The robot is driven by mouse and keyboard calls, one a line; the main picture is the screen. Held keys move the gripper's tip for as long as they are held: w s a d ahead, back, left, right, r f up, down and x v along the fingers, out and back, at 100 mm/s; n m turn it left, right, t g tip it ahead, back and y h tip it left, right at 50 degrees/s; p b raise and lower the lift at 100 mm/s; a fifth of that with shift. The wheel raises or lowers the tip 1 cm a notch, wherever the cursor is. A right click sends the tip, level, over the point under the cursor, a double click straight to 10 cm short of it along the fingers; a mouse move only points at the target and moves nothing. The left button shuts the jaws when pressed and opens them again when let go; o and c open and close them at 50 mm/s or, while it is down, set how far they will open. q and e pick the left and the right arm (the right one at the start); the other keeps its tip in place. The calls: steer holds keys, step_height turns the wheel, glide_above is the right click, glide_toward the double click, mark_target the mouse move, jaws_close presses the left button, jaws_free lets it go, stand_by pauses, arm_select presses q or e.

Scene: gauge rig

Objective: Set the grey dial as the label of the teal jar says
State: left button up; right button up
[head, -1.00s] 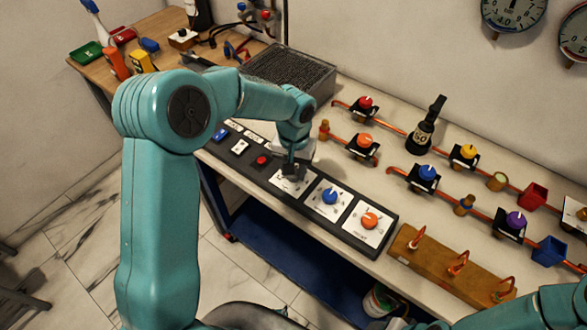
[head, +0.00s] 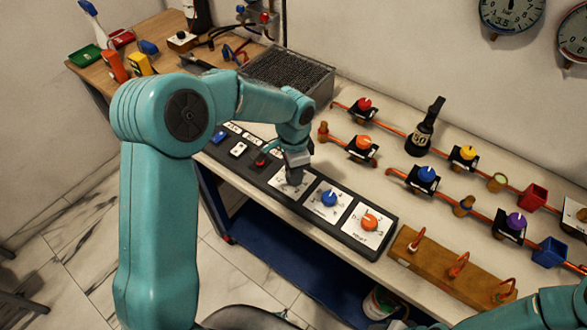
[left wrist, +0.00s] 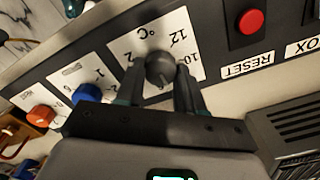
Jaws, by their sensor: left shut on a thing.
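The grey dial (left wrist: 160,69) sits on a white plate (left wrist: 180,28) marked in °C, with 10 and 12 legible upside down in the left wrist view. My left gripper (left wrist: 159,90) is shut on it, one finger on each side. I cannot clearly tell where the dial points. In the head view my left gripper (head: 294,180) reaches down onto the panel and hides the dial. The teal jar and its label are not seen in any view. My right gripper is out of view; only part of that arm shows at the lower right.
The black panel (head: 345,238) also bears a blue dial (head: 329,199), an orange dial (head: 369,222) and a red button (left wrist: 250,21) labelled RESET. A wooden block with hooks (head: 440,262) stands right.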

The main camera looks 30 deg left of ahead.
arm_select(q)
steer(key=m, duration=0.4)
steer(key=shift+r+m+p, duration=0.15)
steer(key=shift+m+p, duration=0.15)
steer(key=m, duration=0.3)
steer(key=shift+m+p, duration=0.3)
steer(key=shift+p, duration=0.05)
steer(key=m+p, duration=0.1)
steer(key=m, duration=0.3)
steer(key=shift+a+m+p, duration=0.1)
steer(key=shift+m+p, duration=0.35)
steer(key=shift+m, duration=1.15)
steer(key=o, duration=1)
steer(key=shift+o, duration=0.2)
steer(key=shift+s, duration=0.1)
